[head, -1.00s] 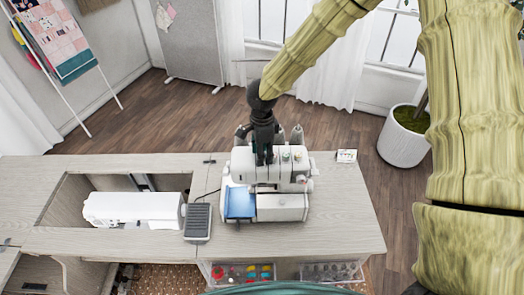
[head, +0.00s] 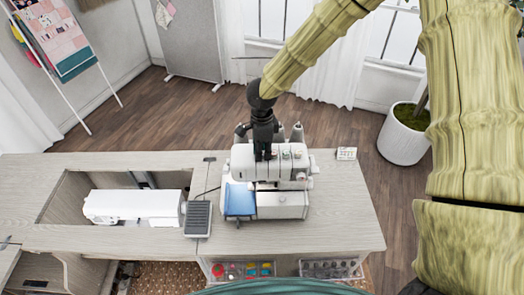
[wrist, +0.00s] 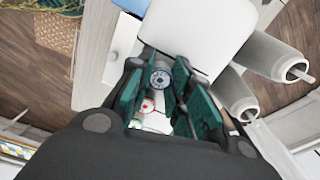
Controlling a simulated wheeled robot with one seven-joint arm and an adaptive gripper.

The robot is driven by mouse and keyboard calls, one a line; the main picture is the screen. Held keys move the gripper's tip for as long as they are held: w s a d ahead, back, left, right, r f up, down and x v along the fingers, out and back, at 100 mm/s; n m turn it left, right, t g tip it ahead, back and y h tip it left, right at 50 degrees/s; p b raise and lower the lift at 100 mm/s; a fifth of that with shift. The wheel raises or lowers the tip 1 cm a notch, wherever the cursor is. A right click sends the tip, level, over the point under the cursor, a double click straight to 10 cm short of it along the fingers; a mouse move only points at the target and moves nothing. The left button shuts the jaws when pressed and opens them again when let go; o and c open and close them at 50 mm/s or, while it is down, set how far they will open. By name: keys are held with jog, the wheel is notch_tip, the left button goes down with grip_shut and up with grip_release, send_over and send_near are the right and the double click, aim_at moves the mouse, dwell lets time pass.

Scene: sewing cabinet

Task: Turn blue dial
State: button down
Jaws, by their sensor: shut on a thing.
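The blue dial (wrist: 161,78) is a white round knob with a blue ring, on the white overlock sewing machine (head: 282,200). In the wrist view it lies between the green fingers of my gripper (wrist: 160,80), which is shut on it. In the head view my gripper (head: 263,155) points down at the machine's top left and hides the blue dial. A red-marked dial (wrist: 148,107) sits beside the blue one in the wrist view. A green-marked dial (head: 286,154) shows to the right of my gripper in the head view.
Thread cones (wrist: 275,58) stand close to my gripper. A white sewing machine (head: 135,206) and a grey foot pedal (head: 198,219) are to the left. A small white card (head: 346,153) stands at the right. The cabinet top (head: 345,215) is clear there.

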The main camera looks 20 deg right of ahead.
aim_at(263, 152)
jog(key=shift+w+m, duration=0.1)
jog(key=shift+m, duration=1.6)
jog(key=c, duration=1.3)
grip_release()
jog(key=shift+o, duration=0.2)
notch_tip(263, 152, up, 12)
jog(key=shift+d, duration=0.1)
